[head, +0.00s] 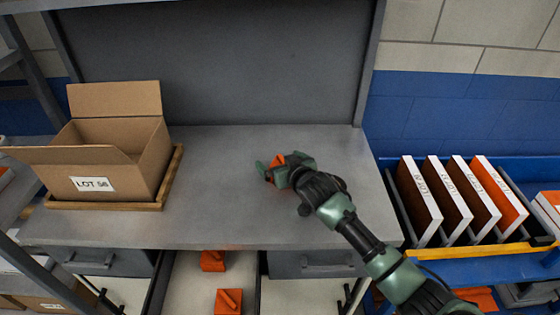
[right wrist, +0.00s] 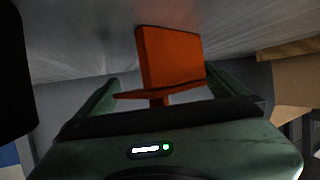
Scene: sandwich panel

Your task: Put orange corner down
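An orange corner (head: 277,161) is at my right gripper (head: 270,168), at or just above the middle of the grey worktop (head: 225,215). In the right wrist view the orange corner (right wrist: 170,57) shows a flat plate and a narrow stub between the fingers of my right gripper (right wrist: 160,92). The two green fingers stand wide apart, with gaps on both sides of the stub, so the gripper looks open around it. Whether the corner fully touches the worktop is hard to tell. My left gripper is not in view.
A cardboard box (head: 92,184) labelled LOT 56 stands on a wooden tray (head: 172,178) at the left. An open drawer (head: 190,290) below holds more orange corners (head: 229,300). Panels (head: 418,200) stand in a blue rack at the right. The worktop between box and gripper is clear.

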